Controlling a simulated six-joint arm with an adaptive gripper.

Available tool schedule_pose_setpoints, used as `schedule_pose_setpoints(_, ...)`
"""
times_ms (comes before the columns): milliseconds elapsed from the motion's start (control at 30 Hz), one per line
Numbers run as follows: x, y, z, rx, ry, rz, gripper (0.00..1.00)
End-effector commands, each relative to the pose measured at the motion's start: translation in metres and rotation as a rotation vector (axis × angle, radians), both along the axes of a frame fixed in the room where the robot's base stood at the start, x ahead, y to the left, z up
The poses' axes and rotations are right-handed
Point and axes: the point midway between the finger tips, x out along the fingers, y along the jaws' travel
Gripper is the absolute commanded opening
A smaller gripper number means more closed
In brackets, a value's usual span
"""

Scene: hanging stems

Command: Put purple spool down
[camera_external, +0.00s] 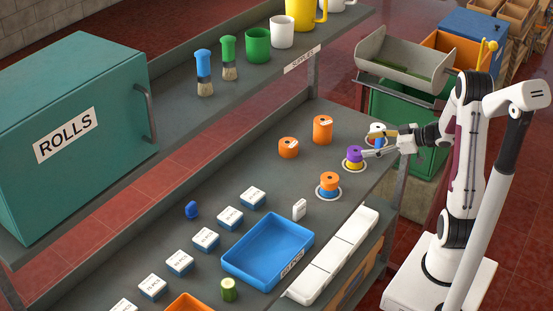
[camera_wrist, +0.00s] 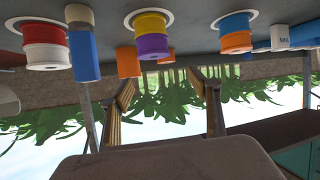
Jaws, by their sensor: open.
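The purple spool (camera_external: 354,152) sits on a yellow spool (camera_external: 354,164), which stands on a white ring on the bench. In the wrist view, which is upside down, the purple spool (camera_wrist: 154,45) shows against the yellow one (camera_wrist: 152,27), ahead of my fingers. My gripper (camera_external: 368,144) is open beside the purple spool, on its right in the external view. In the wrist view my gripper (camera_wrist: 168,85) has its two fingers apart with nothing between them. I cannot tell whether a finger touches the spool.
An orange-topped spool stack (camera_external: 329,182) stands on a ring in front. A white-and-red spool (camera_external: 376,128) stands behind, close to my fingers, with a blue-and-tan object (camera_wrist: 83,45) beside it. Orange cylinders (camera_external: 322,129) stand farther left. A blue tray (camera_external: 268,250) lies nearer.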

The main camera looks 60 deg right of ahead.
Motion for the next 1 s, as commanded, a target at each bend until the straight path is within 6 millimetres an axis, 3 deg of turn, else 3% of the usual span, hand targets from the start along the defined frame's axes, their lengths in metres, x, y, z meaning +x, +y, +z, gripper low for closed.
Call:
schedule_pose_setpoints(200,-0.006,-0.008,-0.015,0.046,0.076,-0.055,0.62)
schedule_pose_setpoints(633,-0.006,-0.009,-0.016,0.058,0.08,-0.063,0.62)
schedule_pose_setpoints(1000,0.013,-0.005,-0.027,0.057,0.08,-0.062,0.62)
